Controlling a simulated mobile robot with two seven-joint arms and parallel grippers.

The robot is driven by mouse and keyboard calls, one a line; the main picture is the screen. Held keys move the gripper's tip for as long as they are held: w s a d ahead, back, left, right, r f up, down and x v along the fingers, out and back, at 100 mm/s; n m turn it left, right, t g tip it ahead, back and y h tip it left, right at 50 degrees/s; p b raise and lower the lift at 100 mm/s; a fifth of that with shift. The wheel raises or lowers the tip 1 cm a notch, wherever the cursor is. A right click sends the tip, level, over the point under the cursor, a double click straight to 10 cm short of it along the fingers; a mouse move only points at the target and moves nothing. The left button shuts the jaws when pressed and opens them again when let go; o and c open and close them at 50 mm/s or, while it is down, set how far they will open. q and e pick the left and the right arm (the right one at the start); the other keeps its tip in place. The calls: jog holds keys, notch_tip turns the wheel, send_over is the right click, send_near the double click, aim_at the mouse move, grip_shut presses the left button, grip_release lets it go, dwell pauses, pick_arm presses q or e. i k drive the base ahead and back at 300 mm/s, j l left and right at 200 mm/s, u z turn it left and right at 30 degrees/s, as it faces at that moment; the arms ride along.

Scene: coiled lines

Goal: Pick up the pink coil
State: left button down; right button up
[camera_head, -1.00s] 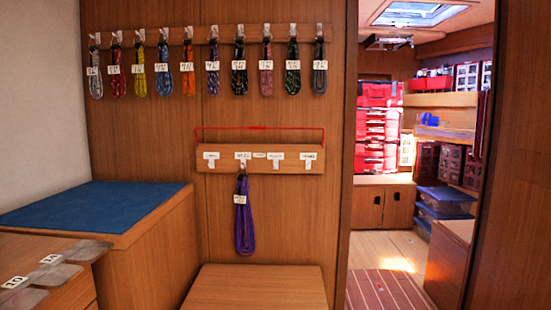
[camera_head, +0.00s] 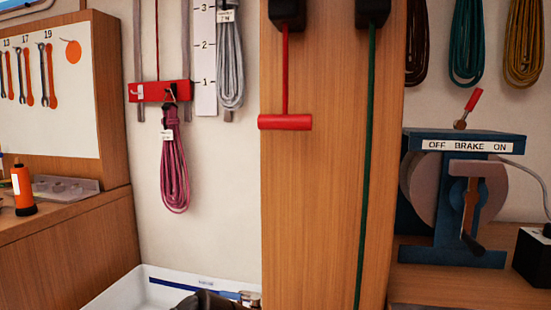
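The pink coil (camera_head: 174,172) hangs on the pale wall in the head view, left of the middle. It hangs from a hook on a red bracket (camera_head: 160,91) and carries a small white tag near its top. Its loops hang straight down and free.
A grey coil (camera_head: 229,60) hangs close to the right, beside a numbered white strip (camera_head: 205,58). A white bin (camera_head: 150,287) stands below. A wooden panel (camera_head: 315,200) with a red T-handle (camera_head: 285,122) is right of it. A brake machine (camera_head: 455,190) stands far right.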

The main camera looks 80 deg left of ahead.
aim_at(170, 178)
jog(key=j+u, duration=0.15)
jog(key=u, duration=2.9)
jog(key=z, duration=1.35)
jog(key=k+j+z, duration=0.25)
jog(key=j, duration=0.2)
jog(key=k+j+z, duration=0.25)
jog(key=j, duration=0.15)
